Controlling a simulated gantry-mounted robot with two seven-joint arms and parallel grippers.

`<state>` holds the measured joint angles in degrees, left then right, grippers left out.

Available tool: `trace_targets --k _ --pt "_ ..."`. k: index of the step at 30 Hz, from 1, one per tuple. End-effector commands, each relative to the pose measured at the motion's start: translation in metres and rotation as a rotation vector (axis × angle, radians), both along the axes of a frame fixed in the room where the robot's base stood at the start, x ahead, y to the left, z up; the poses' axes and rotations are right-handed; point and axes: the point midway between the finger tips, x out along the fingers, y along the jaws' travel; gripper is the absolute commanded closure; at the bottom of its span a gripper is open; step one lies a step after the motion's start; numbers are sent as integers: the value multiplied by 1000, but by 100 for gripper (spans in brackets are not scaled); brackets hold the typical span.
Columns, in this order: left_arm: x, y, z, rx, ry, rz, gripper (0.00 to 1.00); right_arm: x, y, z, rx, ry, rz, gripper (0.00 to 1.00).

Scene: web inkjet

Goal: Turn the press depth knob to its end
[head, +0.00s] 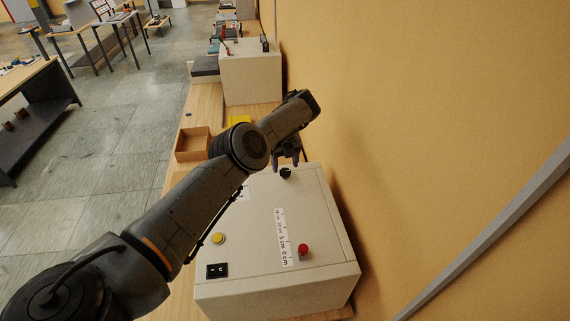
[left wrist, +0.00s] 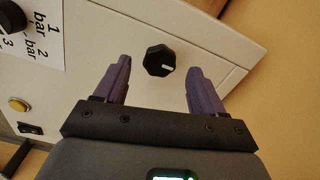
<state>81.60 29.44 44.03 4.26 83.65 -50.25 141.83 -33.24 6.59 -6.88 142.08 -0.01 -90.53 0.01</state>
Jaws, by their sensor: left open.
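In the head view, the same knob (head: 285,173) is near the box's far end. My left gripper (head: 288,161) is open at this knob. In the left wrist view its purple fingers (left wrist: 159,68) are on either side of the knob, with a gap on both sides; nothing is held. No label reading press depth is legible. My right gripper is not in view.
The box also has a red knob (head: 303,250) beside a cm scale (head: 281,238), a yellow button (head: 218,239), a rocker switch (head: 217,271) and a second black knob (left wrist: 12,17) by a bar scale. A wall (head: 450,120) stands at right; a wooden tray (head: 193,145) lies beyond.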

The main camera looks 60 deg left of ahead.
Motion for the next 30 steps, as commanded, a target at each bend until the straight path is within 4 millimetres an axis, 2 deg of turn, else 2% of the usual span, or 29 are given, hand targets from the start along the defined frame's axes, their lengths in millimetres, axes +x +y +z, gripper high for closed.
trace_targets --k 1,3,13,19,30 --pt "0 0 15 -1 -1 0 30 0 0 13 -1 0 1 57" --pt "0 0 26 -1 -2 1 30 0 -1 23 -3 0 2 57" --pt "0 0 69 1 1 0 30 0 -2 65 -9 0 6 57" --pt "0 0 80 1 1 0 30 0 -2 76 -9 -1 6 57" --pt "0 0 80 1 1 0 30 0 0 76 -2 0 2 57"
